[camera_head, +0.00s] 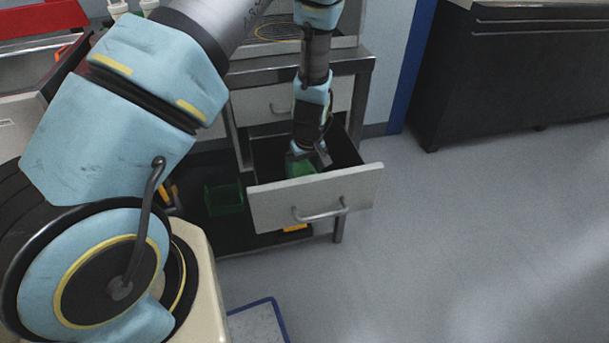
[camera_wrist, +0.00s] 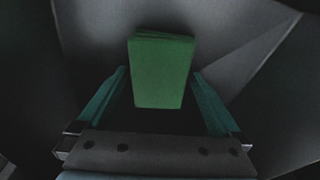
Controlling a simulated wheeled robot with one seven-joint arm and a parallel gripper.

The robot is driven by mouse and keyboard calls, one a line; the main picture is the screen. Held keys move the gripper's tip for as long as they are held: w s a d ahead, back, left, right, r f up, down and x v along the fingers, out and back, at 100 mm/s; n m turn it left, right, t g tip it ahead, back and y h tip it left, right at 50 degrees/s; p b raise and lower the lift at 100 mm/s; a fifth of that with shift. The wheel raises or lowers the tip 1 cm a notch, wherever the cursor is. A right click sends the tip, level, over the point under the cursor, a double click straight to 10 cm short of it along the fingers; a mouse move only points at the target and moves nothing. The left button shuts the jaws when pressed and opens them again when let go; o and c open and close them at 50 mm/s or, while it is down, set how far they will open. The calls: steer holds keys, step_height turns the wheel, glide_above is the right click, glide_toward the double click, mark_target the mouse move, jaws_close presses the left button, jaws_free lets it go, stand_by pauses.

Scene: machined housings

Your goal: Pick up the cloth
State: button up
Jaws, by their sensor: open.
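The cloth (camera_wrist: 162,72) is a green folded piece with a rectangular outline in the wrist view. In the head view a bit of green (camera_head: 302,168) shows inside the open drawer (camera_head: 318,197), below my gripper. My gripper (camera_head: 318,158) reaches down into the drawer. In the wrist view my gripper (camera_wrist: 160,95) is open, with one teal finger to the left of the cloth and one to the right. The cloth lies between and beyond the fingertips. Whether the fingers touch it I cannot tell. My arm hides part of the drawer's inside.
The drawer is pulled out from a metal-topped cabinet (camera_head: 356,63), its front and handle facing me. A green bin (camera_head: 224,199) stands on the low shelf at left. A dark cabinet (camera_head: 500,75) stands at the right. The grey floor (camera_head: 450,220) between is clear.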

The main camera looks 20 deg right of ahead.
mark_target(305, 173)
steer(key=shift+c, duration=0.3)
steer(key=c, duration=1.1)
steer(key=shift+o, duration=0.2)
step_height(305, 173, up, 10)
steer(key=shift+b, duration=0.45)
